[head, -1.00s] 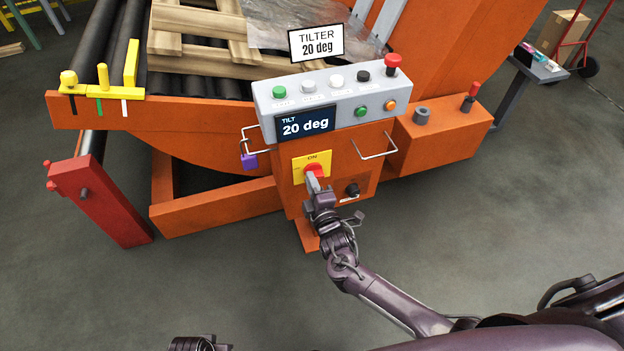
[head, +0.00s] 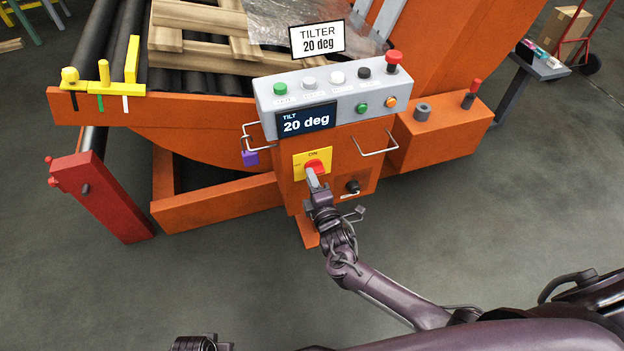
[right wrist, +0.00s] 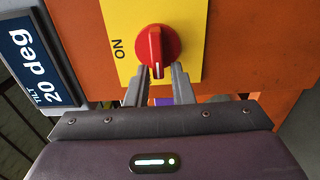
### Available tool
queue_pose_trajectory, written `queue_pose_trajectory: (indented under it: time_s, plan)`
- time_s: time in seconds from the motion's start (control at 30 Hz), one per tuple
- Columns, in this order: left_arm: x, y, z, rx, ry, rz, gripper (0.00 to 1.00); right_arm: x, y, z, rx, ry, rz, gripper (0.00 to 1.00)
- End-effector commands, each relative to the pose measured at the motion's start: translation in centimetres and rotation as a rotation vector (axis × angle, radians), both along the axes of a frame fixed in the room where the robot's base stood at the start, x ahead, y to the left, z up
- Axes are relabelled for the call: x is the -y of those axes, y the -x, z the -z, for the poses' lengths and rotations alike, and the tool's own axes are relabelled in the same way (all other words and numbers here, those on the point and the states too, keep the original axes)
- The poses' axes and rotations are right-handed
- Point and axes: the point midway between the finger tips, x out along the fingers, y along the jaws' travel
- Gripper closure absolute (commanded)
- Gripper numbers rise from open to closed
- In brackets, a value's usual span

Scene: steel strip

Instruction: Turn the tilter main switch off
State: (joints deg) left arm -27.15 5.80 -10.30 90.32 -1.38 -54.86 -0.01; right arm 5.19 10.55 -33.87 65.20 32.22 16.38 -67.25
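The tilter main switch is a red rotary knob (head: 315,166) on a yellow plate (head: 299,174) on the orange front of the control box. In the right wrist view the knob (right wrist: 155,45) has its white-marked handle end pointing down, at right angles to the direction of the ON label, which matches left in the head view. My right gripper (head: 312,178) is in front of the knob.
Above the switch is a grey panel (head: 350,92) with several buttons and a display reading 20 deg (head: 306,122). A black knob (head: 352,187) sits right of the switch. Wire handles (head: 375,152) and a purple padlock (head: 250,158) flank the box. The floor in front is clear.

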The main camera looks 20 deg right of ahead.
Motion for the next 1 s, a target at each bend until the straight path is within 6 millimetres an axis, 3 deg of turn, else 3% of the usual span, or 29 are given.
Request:
queue_pose_trajectory:
  time_s: [0.1,0.4,0.8,1.0]
  plan:
    - [0.0,0.0,0.0,0.0,0.0,0.0,0.48,0.0,0.0,0.0,0.001,-0.001,0.001,0.67]
    - [0.0,-0.1,-0.2,0.003,0.001,0.0,0.48,0.0,0.3,-0.1,0.001,-0.002,0.001,0.67]
    - [-0.8,0.9,2.7,0.014,-0.006,-0.016,0.48,0.2,6.5,-0.1,-0.001,-0.002,0.0,0.67]
    - [-1.0,1.1,3.2,0.016,-0.007,-0.018,0.48,0.3,7.8,-0.1,0.001,-0.001,0.0,0.67]
